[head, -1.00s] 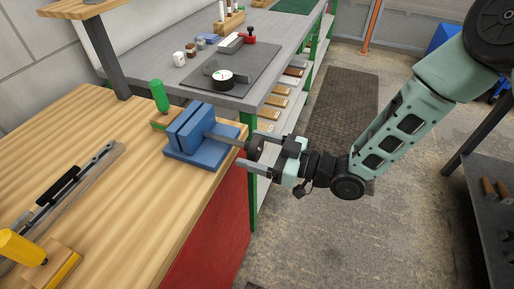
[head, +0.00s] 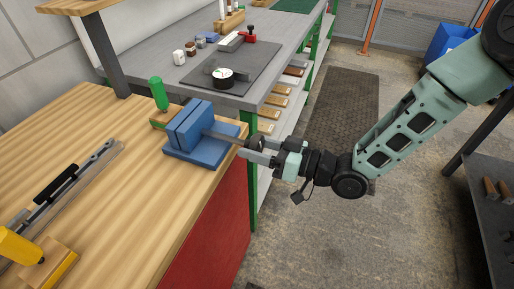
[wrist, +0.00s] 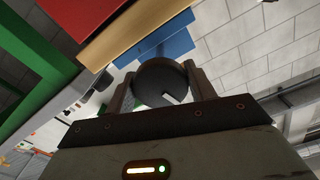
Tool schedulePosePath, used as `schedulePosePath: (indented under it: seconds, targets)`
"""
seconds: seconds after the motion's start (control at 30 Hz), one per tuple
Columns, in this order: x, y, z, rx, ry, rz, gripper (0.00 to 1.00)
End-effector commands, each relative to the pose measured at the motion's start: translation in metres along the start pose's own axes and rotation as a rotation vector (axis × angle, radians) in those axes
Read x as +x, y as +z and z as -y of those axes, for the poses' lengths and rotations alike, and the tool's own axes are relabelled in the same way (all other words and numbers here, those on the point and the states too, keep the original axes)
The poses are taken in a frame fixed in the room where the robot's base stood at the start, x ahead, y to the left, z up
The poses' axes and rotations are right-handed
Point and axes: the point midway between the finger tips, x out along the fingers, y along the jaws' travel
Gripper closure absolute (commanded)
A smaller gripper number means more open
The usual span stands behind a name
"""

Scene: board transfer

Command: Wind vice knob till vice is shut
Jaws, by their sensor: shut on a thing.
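The blue vice (head: 200,137) sits at the right edge of the wooden bench, with a grey screw running out to the right. A narrow dark slot shows between its jaws in the head view; I cannot tell whether they touch. The dark round knob (wrist: 160,82) is at the screw's outer end. My gripper (head: 258,150) is shut on the knob, one finger on each side of it. In the wrist view the knob fills the space between the fingers, with part of the blue vice (wrist: 166,42) behind. In the head view the fingers partly hide the knob.
A green-handled tool (head: 160,96) stands just behind the vice. A grey table (head: 240,96) with a dial gauge stands beyond. Open floor lies right of the bench.

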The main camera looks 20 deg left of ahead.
Motion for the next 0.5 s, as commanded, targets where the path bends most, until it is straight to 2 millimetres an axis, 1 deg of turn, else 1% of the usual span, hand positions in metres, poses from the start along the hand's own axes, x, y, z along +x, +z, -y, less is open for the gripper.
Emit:
schedulePosePath:
  seconds: [0.2,0.5]
  targets:
    - [-0.0009,0.0005,-0.0003,0.146,0.001,0.0,0.69]
    - [-0.0008,0.0007,0.0003,0.263,0.001,0.001,0.69]
